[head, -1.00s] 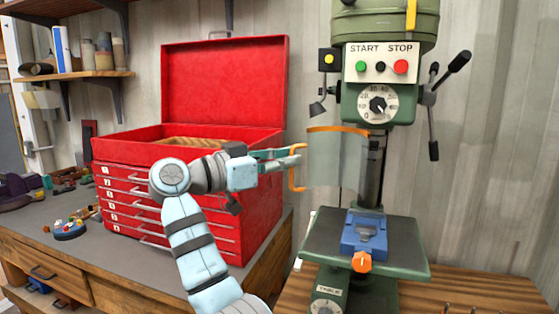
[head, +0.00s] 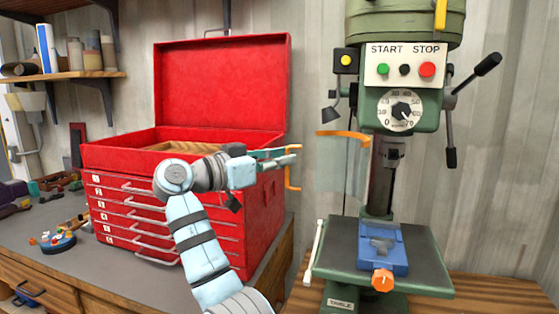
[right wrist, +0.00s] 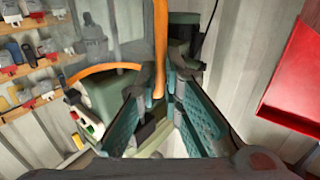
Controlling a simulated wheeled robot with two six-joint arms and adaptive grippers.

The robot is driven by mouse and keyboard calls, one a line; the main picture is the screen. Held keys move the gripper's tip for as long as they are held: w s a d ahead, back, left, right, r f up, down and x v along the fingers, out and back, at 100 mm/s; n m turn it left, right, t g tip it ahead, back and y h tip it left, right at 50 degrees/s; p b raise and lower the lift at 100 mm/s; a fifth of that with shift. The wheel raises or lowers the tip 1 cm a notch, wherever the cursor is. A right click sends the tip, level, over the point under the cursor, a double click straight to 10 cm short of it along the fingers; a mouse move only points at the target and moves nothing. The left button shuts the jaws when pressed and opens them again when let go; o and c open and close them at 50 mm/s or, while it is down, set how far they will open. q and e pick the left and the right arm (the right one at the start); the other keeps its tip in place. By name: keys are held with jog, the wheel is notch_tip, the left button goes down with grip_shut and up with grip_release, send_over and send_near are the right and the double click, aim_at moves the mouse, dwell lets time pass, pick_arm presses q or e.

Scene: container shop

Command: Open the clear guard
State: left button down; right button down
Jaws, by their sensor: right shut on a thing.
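The clear guard (head: 342,168), a curved see-through panel with an orange top rim, stands to the left of the drill press spindle (head: 383,170). The chuck and spindle show uncovered beside it. The guard's orange handle (head: 290,178) is at its left side. My right gripper (head: 294,154) reaches in from the left and is shut on the handle. In the right wrist view the orange handle (right wrist: 160,45) runs down between the fingertips of my right gripper (right wrist: 160,84), with the orange rim beyond to the left. My left gripper is not in view.
The green drill press (head: 402,110) has start and stop buttons and a lever at right. A blue vise (head: 382,254) sits on its table (head: 335,258). An open red toolbox (head: 222,92) stands close behind my right arm on the workbench (head: 110,265).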

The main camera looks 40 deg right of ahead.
dwell(0.3)
jog(key=c, duration=1.7)
grip_release()
jog(key=shift+w, duration=0.1)
jog(key=a, duration=0.4)
jog(key=w+a, duration=0.1)
jog(key=a, duration=0.7)
jog(key=shift+w, duration=0.2)
jog(key=shift+d+f, duration=0.1)
